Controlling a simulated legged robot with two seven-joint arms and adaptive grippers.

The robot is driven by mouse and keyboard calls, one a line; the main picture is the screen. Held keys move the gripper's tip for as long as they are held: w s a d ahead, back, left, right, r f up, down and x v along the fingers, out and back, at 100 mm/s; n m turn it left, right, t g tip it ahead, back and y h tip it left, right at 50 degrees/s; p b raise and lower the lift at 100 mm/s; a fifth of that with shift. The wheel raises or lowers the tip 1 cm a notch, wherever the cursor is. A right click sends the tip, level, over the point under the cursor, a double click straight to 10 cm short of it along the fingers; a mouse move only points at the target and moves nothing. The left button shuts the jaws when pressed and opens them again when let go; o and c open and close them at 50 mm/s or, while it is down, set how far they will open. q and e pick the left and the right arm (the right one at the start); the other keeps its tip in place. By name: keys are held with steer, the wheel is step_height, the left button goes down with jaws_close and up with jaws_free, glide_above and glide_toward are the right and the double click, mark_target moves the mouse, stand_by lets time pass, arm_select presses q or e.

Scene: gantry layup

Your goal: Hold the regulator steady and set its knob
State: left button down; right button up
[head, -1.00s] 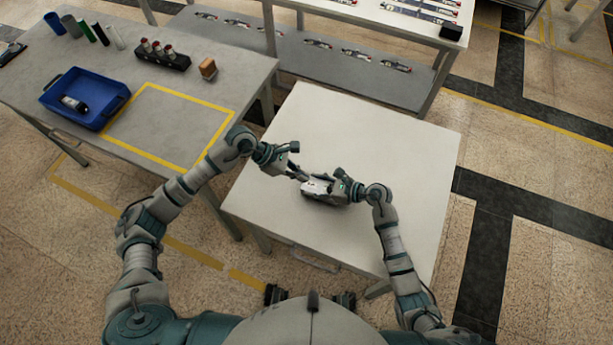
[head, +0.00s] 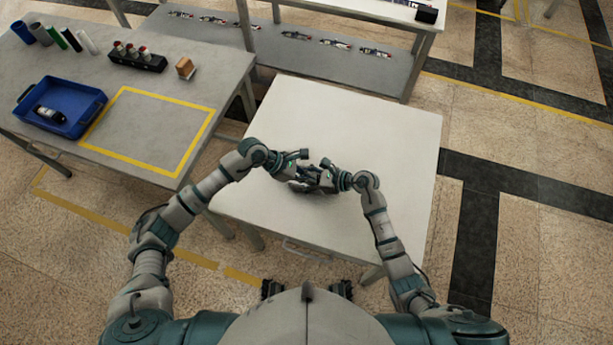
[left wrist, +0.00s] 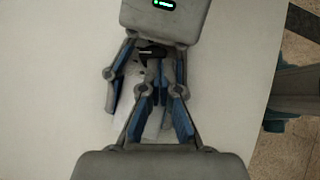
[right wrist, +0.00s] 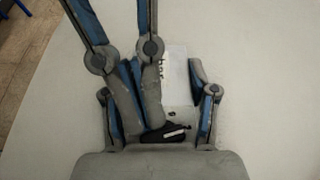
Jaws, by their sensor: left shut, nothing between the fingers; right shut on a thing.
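The regulator shows in the right wrist view as a pale panel with dark lettering (right wrist: 177,82) and a black part with a white mark (right wrist: 165,132), which may be its knob. My right gripper (head: 322,178) is shut on the regulator, its fingers apart on either side of it. My left gripper (head: 304,178) is shut and empty. Its fingertips reach in between the right fingers, close to the black part (left wrist: 152,52); I cannot tell whether they touch it. In the head view both grippers hide most of the regulator.
The white table (head: 375,120) is otherwise clear. The grey bench at left holds a blue tray (head: 88,112) with a dark bottle, several cylinders, a black rack (head: 138,60) and a brown block (head: 185,67). A shelf (head: 300,60) with small parts stands behind.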

arm_select(q)
steer(key=shift+s+d, duration=0.25)
steer(key=shift+d, duration=0.15)
steer(key=shift+w+r, duration=0.1)
steer(key=shift+w+a, duration=0.1)
steer(key=shift+w, duration=0.65)
steer(key=shift+a+r, duration=0.15)
steer(key=shift+a, duration=0.05)
steer(key=v, duration=0.8)
steer(key=shift+s+a+r, duration=0.1)
steer(key=shift+s+a, duration=0.3)
steer(key=shift+n+t, duration=0.4)
steer(key=shift+n, duration=0.1)
steer(key=x, duration=0.5)
steer(key=s+x, duration=0.1)
steer(key=x, duration=0.2)
steer(key=shift+d+f, duration=0.2)
steer(key=shift+f, duration=0.15)
